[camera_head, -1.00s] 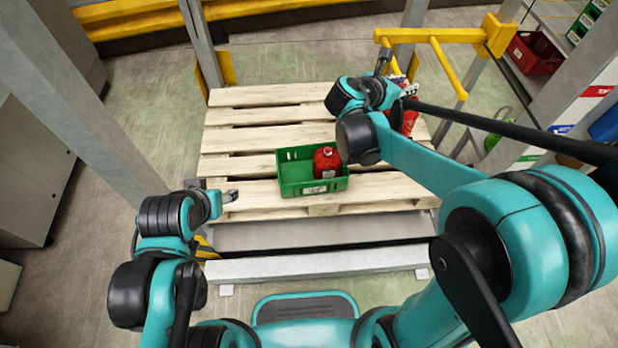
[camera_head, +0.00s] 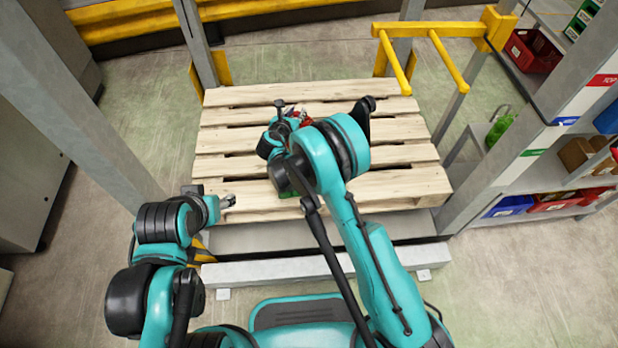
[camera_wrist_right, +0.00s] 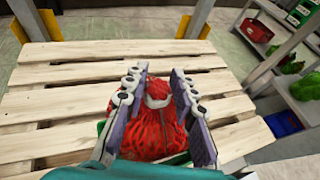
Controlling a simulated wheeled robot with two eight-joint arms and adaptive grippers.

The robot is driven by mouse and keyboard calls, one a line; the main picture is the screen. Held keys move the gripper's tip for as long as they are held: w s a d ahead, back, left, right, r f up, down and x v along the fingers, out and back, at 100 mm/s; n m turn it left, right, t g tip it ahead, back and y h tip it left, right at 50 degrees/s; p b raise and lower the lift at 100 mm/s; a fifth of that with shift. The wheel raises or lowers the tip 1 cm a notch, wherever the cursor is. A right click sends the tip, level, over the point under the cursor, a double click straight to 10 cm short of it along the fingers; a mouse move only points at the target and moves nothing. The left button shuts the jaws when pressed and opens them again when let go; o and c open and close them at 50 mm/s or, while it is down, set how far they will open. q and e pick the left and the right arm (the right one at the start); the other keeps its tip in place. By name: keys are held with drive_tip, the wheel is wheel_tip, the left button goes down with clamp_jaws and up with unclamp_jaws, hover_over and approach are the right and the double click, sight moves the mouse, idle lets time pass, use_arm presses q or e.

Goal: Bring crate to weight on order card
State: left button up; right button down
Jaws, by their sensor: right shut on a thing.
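My right gripper (camera_head: 290,110) is over the pallet, shut on a red net bag (camera_wrist_right: 154,130) with a pale clip at its neck. In the head view only a bit of the red bag (camera_head: 304,121) shows beside the gripper. The green crate (camera_head: 289,194) is on the pallet's near side, almost wholly hidden by my right arm; a green edge (camera_wrist_right: 101,126) shows beside the bag in the wrist view. The crate's contents and any order card are hidden. My left gripper (camera_head: 228,202) is at the pallet's near left corner; its jaw state is unclear.
The wooden pallet (camera_head: 400,185) is mostly bare. Grey posts (camera_head: 110,110) and a yellow bar frame (camera_head: 430,32) stand around it. At right, shelves hold a red crate (camera_head: 532,50), a blue bin (camera_head: 508,206) and a green net bag (camera_head: 500,127).

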drive_tip(key=shift+n+y, duration=0.3)
drive_tip(key=a+f, duration=0.2)
drive_tip(key=f, duration=0.1)
drive_tip(key=shift+a+f, duration=0.25)
drive_tip(key=shift+a, duration=0.05)
wheel_tip(320, 180, down, 13)
drive_tip(key=b, duration=0.4)
drive_tip(key=shift+r+b, duration=0.15)
drive_tip(key=shift+b, duration=0.2)
wheel_tip(320, 180, down, 5)
drive_tip(key=shift+f+b, duration=0.1)
drive_tip(key=shift+b, duration=0.75)
drive_tip(key=c, duration=1.2)
unclamp_jaws()
